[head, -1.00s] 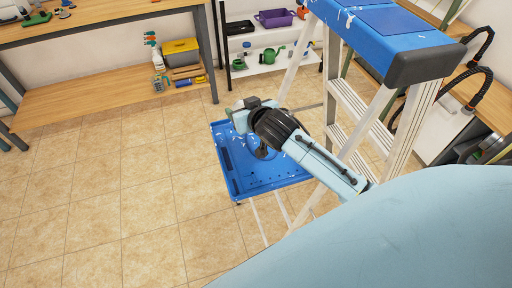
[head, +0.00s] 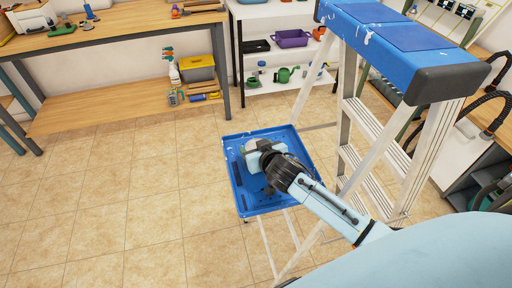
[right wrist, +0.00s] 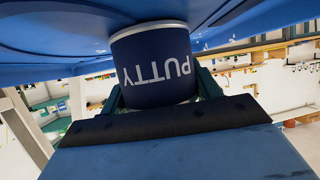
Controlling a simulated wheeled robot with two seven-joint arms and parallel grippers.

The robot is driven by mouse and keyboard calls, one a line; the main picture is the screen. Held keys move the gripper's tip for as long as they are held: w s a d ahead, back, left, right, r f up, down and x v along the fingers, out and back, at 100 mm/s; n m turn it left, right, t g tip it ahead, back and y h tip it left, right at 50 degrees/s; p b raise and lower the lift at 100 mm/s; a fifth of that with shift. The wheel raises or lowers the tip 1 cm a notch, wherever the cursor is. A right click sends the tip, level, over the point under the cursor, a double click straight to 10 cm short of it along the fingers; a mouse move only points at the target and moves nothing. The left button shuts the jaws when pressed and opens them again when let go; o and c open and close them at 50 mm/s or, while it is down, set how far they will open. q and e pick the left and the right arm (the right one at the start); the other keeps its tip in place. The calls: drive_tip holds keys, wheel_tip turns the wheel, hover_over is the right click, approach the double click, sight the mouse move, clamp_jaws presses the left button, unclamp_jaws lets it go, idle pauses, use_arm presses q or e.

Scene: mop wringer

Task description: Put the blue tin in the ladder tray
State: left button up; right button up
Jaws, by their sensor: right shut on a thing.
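The ladder tray (head: 281,200) is a blue, paint-splashed shelf with a raised rim, on the stepladder's left side in the head view. My right gripper (head: 257,155) is over the tray's middle-left part. In the right wrist view my right gripper (right wrist: 160,92) is shut on the dark blue tin (right wrist: 158,68), with one finger on each side. The tin has a pale rim and the word PUTTY, upside down in this view. Its end meets or nearly meets the blue tray surface; I cannot tell whether it touches. In the head view my gripper mostly hides the tin. My left gripper is not in view.
The stepladder's blue top (head: 400,45) and rails stand right of the tray. A workbench (head: 120,35) stands at the back left. A white shelf (head: 290,82) holds a purple bin (head: 291,38) and a green watering can (head: 288,73). The tiled floor at left is clear.

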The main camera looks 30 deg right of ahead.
drive_tip(key=shift+f, duration=0.15)
drive_tip(key=o, duration=1.2)
drive_tip(key=shift+r, duration=0.2)
drive_tip(key=shift+s+r, duration=0.1)
drive_tip(key=shift+s, duration=0.15)
drive_tip(key=p+v, duration=0.2)
drive_tip(key=v, duration=0.9)
drive_tip(key=shift+s+r, duration=0.15)
drive_tip(key=shift+s, duration=0.05)
